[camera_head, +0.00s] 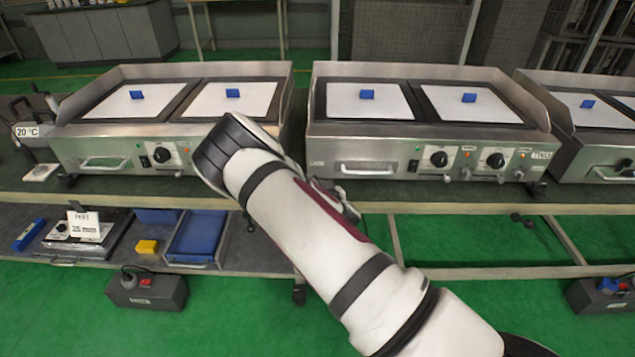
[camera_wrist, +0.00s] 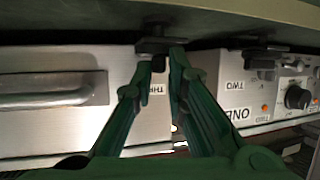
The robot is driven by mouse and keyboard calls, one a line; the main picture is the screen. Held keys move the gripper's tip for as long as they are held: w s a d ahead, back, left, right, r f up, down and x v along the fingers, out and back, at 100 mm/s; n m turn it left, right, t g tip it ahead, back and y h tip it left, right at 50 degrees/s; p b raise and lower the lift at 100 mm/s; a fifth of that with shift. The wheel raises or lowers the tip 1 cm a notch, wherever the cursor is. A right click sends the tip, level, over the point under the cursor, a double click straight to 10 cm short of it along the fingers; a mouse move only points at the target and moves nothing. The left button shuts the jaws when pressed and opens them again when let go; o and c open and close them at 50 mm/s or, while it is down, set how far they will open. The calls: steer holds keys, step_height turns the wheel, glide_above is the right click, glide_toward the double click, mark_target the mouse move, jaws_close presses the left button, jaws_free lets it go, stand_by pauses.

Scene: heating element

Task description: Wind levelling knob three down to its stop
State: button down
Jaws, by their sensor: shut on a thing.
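In the wrist view, which looks upside down, my green gripper (camera_wrist: 159,66) has its two fingers on either side of a dark levelling knob (camera_wrist: 157,46). It is shut on this knob, at the bench-side edge of a steel griddle front (camera_wrist: 120,128). How far the knob is wound cannot be told. In the head view, my arm hides the gripper and this knob, near the left end of the middle griddle (camera_head: 325,153).
That griddle's control knob (camera_wrist: 297,97) is farther right. The bench edge (camera_head: 480,206) runs along the front. A blue tray (camera_head: 197,238) lies on the lower shelf.

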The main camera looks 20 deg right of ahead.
steer(key=shift+d+r+n+y+p, duration=0.15)
steer(key=shift+d+n+y+p, duration=0.55)
steer(key=shift+n+y, duration=0.4)
steer(key=n+y, duration=0.1)
steer(key=d+n+y, duration=0.1)
steer(key=shift+w+g+y, duration=0.2)
steer(key=shift+g+y, duration=0.1)
steer(key=shift+y, duration=0.1)
steer(key=n+y, duration=0.1)
steer(key=n+g+y, duration=0.1)
steer(key=n+y, duration=0.1)
steer(key=shift+w+d+g+b, duration=0.35)
steer(key=shift+g, duration=0.05)
steer(key=shift+w+d+n+g+y+b, duration=0.15)
steer(key=shift+n+g+y+b, duration=0.5)
steer(key=shift+n+y, duration=0.45)
steer(key=c, duration=1.6)
jaws_free()
steer(key=shift+c, duration=0.2)
steer(key=shift+a, duration=0.2)
